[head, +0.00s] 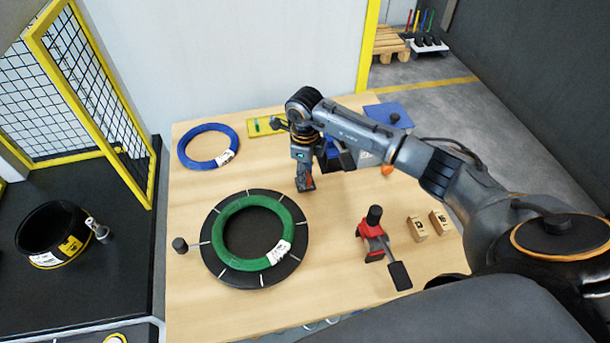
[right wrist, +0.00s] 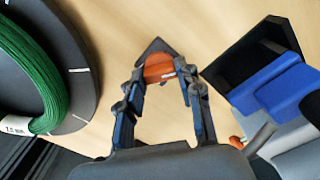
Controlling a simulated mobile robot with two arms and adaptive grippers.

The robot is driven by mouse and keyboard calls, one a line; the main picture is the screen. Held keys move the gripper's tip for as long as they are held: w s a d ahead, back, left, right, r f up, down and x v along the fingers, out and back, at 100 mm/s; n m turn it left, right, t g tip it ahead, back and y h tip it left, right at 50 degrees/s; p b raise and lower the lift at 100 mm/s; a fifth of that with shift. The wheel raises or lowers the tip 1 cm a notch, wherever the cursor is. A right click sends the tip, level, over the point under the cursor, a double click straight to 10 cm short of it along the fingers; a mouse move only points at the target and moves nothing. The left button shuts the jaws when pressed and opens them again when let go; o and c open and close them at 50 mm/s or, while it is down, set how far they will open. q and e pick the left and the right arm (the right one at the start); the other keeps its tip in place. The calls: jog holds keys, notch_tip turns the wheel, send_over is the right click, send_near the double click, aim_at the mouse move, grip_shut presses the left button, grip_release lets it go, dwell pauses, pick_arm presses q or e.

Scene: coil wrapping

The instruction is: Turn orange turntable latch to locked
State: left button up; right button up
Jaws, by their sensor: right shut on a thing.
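The orange turntable latch (right wrist: 158,68) sits on a dark pointed base on the wooden table, in the right wrist view. In the head view the latch (head: 308,183) shows small, just beyond the upper right edge of the black turntable (head: 214,262). The turntable carries a green coil (head: 230,213) with a white label; its rim also shows in the right wrist view (right wrist: 84,95). My right gripper (right wrist: 164,84) is shut on the latch, a finger on each side; in the head view it (head: 304,177) points down and hides part of it. My left gripper is not in view.
A blue coil (head: 183,153) lies at the table's back left. A red tool with a black handle (head: 373,240) and two small wooden blocks (head: 416,229) stand at the right. A blue object (right wrist: 280,82) is close to my right gripper. A yellow mesh guard (head: 92,90) rises at the left.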

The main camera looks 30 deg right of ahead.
jog(key=m+b, duration=0.1)
jog(key=m, duration=0.4)
jog(key=shift+m+b, duration=0.3)
jog(key=m+b, duration=0.1)
jog(key=m, duration=0.4)
jog(key=shift+m, duration=0.7)
jog(key=o, duration=1.1)
jog(key=shift+o, duration=0.2)
jog(key=shift+r, duration=0.15)
notch_tip(320, 180, up, 12)
jog(key=shift+f, duration=0.2)
